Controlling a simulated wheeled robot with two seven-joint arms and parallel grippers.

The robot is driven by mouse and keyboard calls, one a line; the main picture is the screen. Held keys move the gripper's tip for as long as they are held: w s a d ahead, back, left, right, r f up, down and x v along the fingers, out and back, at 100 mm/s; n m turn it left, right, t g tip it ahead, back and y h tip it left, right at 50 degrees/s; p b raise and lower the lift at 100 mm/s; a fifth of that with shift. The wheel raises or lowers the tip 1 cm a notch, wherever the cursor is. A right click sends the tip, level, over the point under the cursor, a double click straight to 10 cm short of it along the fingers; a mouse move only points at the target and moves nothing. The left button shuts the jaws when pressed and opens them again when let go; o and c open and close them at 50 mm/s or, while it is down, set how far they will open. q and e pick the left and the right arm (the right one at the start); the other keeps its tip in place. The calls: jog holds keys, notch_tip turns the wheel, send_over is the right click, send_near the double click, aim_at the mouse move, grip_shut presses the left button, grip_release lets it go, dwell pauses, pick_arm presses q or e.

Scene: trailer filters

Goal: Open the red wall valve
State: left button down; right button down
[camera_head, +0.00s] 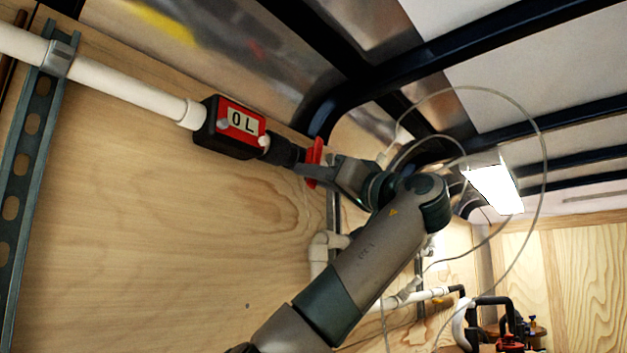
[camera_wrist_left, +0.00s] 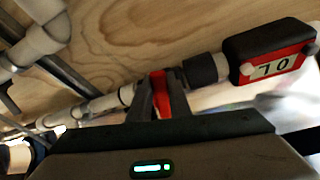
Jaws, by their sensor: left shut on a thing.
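The red wall valve (camera_head: 317,151) sits on the white pipe run along the plywood wall, just right of the black and red meter. It shows as a red handle. My left gripper (camera_head: 309,171) reaches it from the right and is shut on the red handle. In the left wrist view the red valve handle (camera_wrist_left: 158,80) stands between the two fingers of my left gripper (camera_wrist_left: 158,98). The fingers hide part of the handle, and I cannot tell how far it is turned. My right gripper is in neither view.
The meter (camera_head: 231,127) reads "0 L". White pipe (camera_head: 130,85) runs left from it past a slotted metal strut (camera_head: 22,175). A thin looping hose (camera_head: 541,150) and a bright lamp (camera_head: 495,188) are at the right. Several pipe fittings, one red (camera_head: 511,343), are at lower right.

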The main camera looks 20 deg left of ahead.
pick_arm(q)
jog(key=m+h+b, duration=0.1)
jog(key=m, duration=0.1)
jog(key=s+m+t+b, duration=0.1)
jog(key=m+b, duration=0.1)
jog(key=shift+s+a+r+t+h, duration=0.1)
jog(key=shift+a+t+h, duration=0.1)
jog(key=shift+t+h, duration=0.15)
jog(key=shift+s+a+r+m+t+h+b, duration=0.15)
jog(key=shift+m+t+h+b, duration=0.1)
jog(key=shift+m, duration=0.3)
jog(key=shift+s+d+r+m+t+h+b, duration=0.1)
jog(key=shift+r+m+h+b, duration=0.1)
jog(key=shift+m, duration=0.35)
jog(key=shift+s+a+r+m+h, duration=0.1)
jog(key=shift+r+m+h, duration=0.1)
jog(key=shift+m, duration=0.4)
jog(key=shift+s+a+r+m+h, duration=0.1)
jog(key=shift+m+h, duration=0.1)
jog(key=shift+m, duration=0.4)
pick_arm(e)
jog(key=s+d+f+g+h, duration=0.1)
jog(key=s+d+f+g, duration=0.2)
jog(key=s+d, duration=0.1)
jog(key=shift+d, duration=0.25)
